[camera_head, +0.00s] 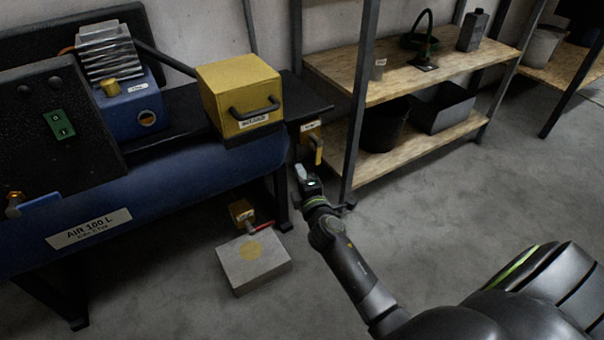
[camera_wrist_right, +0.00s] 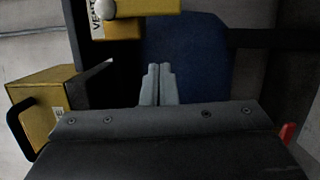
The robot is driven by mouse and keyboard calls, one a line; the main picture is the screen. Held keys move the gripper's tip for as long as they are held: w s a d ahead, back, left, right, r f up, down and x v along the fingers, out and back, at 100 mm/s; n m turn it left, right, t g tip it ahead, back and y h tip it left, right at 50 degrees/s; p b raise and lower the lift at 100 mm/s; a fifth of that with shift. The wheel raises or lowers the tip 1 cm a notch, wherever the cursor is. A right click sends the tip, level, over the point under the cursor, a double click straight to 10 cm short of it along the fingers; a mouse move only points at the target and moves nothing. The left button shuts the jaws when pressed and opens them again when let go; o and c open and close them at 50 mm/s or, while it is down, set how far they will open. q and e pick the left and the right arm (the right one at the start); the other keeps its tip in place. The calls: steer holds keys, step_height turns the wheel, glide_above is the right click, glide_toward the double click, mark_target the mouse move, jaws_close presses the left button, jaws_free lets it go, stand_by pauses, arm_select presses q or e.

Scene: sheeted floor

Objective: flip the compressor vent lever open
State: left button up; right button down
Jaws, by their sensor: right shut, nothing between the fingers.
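The compressor (camera_head: 150,185) is a long blue tank at the left of the head view. At its right end is a yellow vent block (camera_head: 308,128) with a small label and a yellow lever (camera_head: 319,155) hanging down. In the right wrist view the yellow block (camera_wrist_right: 135,30) with the "VENT" label (camera_wrist_right: 97,18) is at the top, with a pale round knob (camera_wrist_right: 107,9). My right gripper (camera_head: 300,172) is just below the vent block in the head view. Its fingers (camera_wrist_right: 158,70) are shut and empty, seemingly apart from the block. My left gripper is out of view.
A yellow box (camera_head: 242,92) with a black handle sits on the compressor. A blue-handled valve (camera_head: 35,204) is at the far left. A red-handled valve (camera_head: 258,228) stands on a grey block (camera_head: 255,270) on the floor. A shelf rack (camera_head: 345,75) stands close right of my gripper.

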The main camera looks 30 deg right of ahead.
steer(key=v, duration=0.9)
steer(key=shift+s+d+p, duration=0.2)
steer(key=shift+s+p, duration=0.2)
steer(key=shift+p, duration=0.05)
steer(key=shift+r, duration=0.1)
